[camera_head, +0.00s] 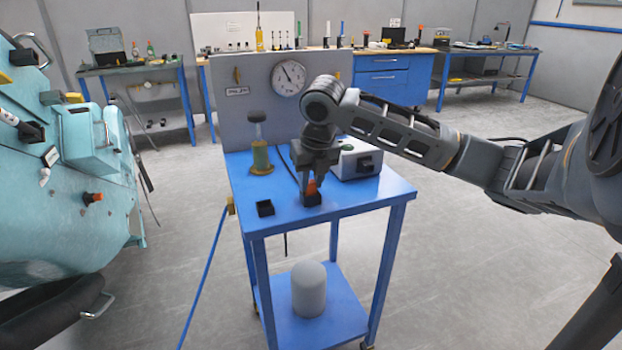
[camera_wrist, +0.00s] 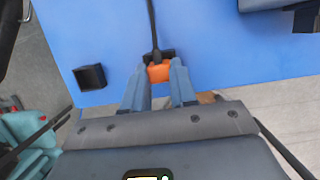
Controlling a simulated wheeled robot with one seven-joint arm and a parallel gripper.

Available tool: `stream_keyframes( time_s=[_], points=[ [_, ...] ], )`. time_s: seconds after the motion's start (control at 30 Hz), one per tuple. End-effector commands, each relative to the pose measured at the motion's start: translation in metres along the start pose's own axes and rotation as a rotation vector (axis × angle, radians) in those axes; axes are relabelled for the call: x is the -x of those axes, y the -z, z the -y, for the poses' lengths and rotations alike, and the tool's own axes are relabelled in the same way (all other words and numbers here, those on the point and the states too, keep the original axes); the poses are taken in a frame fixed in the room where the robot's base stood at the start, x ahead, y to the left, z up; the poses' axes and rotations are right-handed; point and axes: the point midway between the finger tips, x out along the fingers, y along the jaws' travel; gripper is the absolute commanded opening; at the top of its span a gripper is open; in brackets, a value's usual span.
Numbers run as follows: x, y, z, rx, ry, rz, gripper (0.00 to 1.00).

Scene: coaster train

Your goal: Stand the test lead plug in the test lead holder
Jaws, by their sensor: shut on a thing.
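The test lead plug, an orange piece with a black cable, is between my gripper's fingers in the camera_head view (camera_head: 312,187) and in the camera_wrist view (camera_wrist: 158,73). My gripper (camera_head: 313,176) points down and is shut on it. Below the plug, a dark block (camera_head: 311,200) is at the blue table top; the wrist view shows a dark edge behind the orange part. I cannot tell whether the plug's end is inside that block. A black open-topped square box (camera_head: 265,208) stands empty to the left; it also shows in the wrist view (camera_wrist: 90,76). I cannot tell which is the holder.
The blue trolley table (camera_head: 345,202) has a grey back panel with a dial gauge (camera_head: 289,78). A white and black instrument (camera_head: 358,160) is right of my gripper, and a yellowish stand (camera_head: 261,160) is behind left. Teal machinery (camera_head: 60,180) is at far left.

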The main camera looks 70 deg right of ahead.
Motion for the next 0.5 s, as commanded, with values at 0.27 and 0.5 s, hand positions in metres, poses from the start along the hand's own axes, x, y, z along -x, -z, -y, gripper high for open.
stream_keyframes(
  time_s=[0.27, 0.5],
  points=[
    [-0.0027, 0.0008, 0.0001, 0.0, 0.0, 0.0, 0.0],
    [-0.0026, 0.0008, 0.0001, 0.0, 0.0, 0.0, 0.44]
  ],
)
